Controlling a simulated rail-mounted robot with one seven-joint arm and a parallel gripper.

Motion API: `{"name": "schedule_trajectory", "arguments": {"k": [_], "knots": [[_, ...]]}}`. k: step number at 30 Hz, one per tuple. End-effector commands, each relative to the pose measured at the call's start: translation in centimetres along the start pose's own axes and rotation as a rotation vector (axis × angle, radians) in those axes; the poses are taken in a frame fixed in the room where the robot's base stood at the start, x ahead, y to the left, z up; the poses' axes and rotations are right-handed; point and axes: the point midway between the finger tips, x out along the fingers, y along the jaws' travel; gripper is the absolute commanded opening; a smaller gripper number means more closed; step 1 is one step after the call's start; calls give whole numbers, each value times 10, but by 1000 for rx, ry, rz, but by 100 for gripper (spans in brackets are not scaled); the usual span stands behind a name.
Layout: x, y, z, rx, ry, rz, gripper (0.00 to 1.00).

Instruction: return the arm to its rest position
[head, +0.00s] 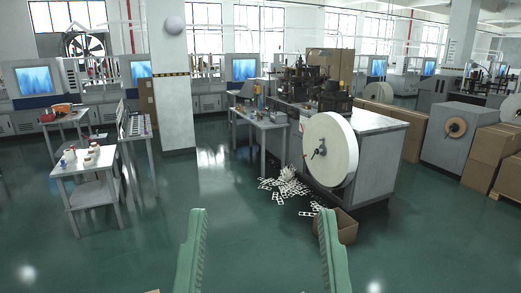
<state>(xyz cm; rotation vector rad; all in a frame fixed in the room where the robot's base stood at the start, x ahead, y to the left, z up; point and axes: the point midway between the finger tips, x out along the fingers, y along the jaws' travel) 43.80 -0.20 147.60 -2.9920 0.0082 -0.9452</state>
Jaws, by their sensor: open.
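My gripper (260,250) shows at the bottom of the head view as two green fingers. The fingers stand wide apart with only green floor visible between them, so it is open and empty. It is in front of the cup forming machine (375,165), apart from it and touching nothing. The rest of my arm is out of view.
The machine carries a large white paper reel (340,145). Paper scraps (285,188) and an open cardboard box (347,228) lie on the floor by it. A white table (75,165) stands at left, stacked cartons (498,150) at right.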

Motion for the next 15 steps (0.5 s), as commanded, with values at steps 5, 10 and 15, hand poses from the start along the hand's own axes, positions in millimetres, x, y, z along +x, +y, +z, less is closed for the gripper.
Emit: {"name": "schedule_trajectory", "arguments": {"k": [5,10,15], "knots": [[74,-3,-103,7,-5,-6,79],[124,-4,-175,12,-7,-10,79],[160,-6,-225,17,-9,-13,79]]}}
